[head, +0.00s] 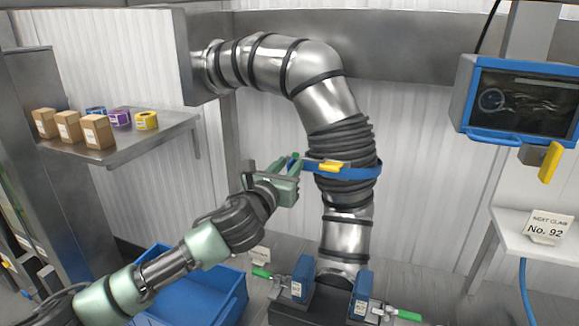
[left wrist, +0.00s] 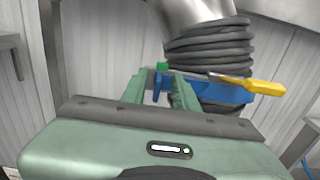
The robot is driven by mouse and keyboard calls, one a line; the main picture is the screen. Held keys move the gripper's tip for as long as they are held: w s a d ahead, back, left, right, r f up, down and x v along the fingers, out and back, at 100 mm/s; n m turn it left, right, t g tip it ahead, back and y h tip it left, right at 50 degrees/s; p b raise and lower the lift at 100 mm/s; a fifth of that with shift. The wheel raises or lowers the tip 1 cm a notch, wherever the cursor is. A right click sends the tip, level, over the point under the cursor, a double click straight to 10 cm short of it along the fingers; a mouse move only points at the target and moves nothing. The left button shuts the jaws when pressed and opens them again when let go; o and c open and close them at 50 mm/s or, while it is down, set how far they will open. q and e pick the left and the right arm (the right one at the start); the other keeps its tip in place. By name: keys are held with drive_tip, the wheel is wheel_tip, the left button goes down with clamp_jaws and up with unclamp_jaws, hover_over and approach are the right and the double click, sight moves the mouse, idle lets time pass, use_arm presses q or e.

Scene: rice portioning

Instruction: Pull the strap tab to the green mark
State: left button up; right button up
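A blue strap (head: 366,172) runs around the black ribbed sleeve (head: 340,137) of a steel duct. It carries a yellow lever (head: 331,166), which also shows in the left wrist view (left wrist: 262,87). The strap's blue end sticks out left of the sleeve, with a small green piece (left wrist: 162,66) beside it. I cannot tell whether this is the green mark. My left gripper (head: 291,164) is at that end, its fingers (left wrist: 160,86) apart with blue showing between them. Whether they press on it is unclear. My right gripper is out of view.
A shelf (head: 150,138) with boxes and tape rolls is at left. Blue bins (head: 215,300) stand below. Blue clamps (head: 303,273) with green handles sit at the duct's foot. A screen (head: 520,98) and a sign (head: 547,227) are at right.

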use_arm(q)
drive_tip(key=b+v, duration=0.2)
drive_tip(key=v, duration=0.5)
drive_tip(key=shift+s, duration=0.35)
drive_tip(key=shift+a, duration=0.15)
